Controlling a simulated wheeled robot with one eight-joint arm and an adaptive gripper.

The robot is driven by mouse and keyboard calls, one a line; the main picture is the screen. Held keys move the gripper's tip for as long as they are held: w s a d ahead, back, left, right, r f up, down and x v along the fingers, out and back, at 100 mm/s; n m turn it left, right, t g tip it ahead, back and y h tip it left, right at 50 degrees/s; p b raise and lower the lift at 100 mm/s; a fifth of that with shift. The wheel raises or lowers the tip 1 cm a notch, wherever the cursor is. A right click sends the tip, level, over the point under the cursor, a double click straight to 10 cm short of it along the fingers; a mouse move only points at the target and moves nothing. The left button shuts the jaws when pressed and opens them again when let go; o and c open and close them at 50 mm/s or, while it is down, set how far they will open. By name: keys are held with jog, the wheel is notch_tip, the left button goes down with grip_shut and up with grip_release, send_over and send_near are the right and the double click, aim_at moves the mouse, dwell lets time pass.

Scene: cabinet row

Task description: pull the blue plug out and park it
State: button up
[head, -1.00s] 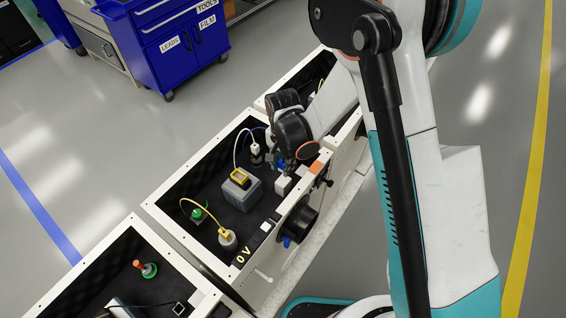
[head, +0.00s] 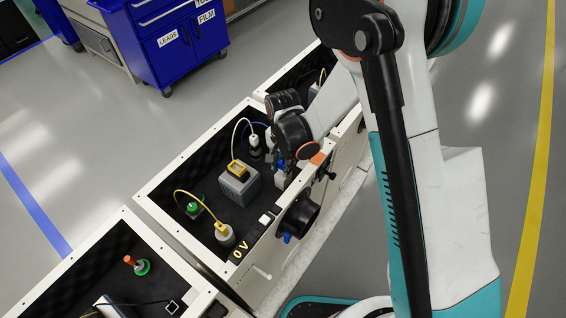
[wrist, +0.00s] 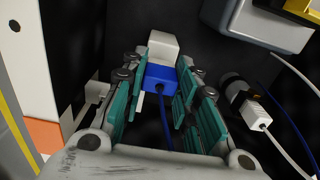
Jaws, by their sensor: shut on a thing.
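The blue plug (wrist: 160,78) is between the teal-padded fingers of my gripper (wrist: 157,90) in the wrist view. The fingers are shut on its sides. A blue cable runs from the plug toward the palm. The plug's far end meets a white block (wrist: 163,47), with no clear gap between them. In the head view my gripper (head: 283,163) reaches down into the open cabinet beside the white block (head: 280,181); the fingers and arm mostly hide the plug there.
A grey box with a yellow plug (head: 238,170) stands nearby. A dark round fitting with a white plug (wrist: 252,112) is right of my gripper in the wrist view. A green fitting (head: 193,209) and a round one with a yellow plug (head: 224,236) are farther away. Cabinet walls (head: 170,165) surround these.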

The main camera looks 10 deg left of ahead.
jog(key=shift+f, duration=0.35)
jog(key=o, duration=1)
jog(key=shift+r, duration=0.15)
notch_tip(320, 180, up, 12)
jog(key=shift+f, duration=0.1)
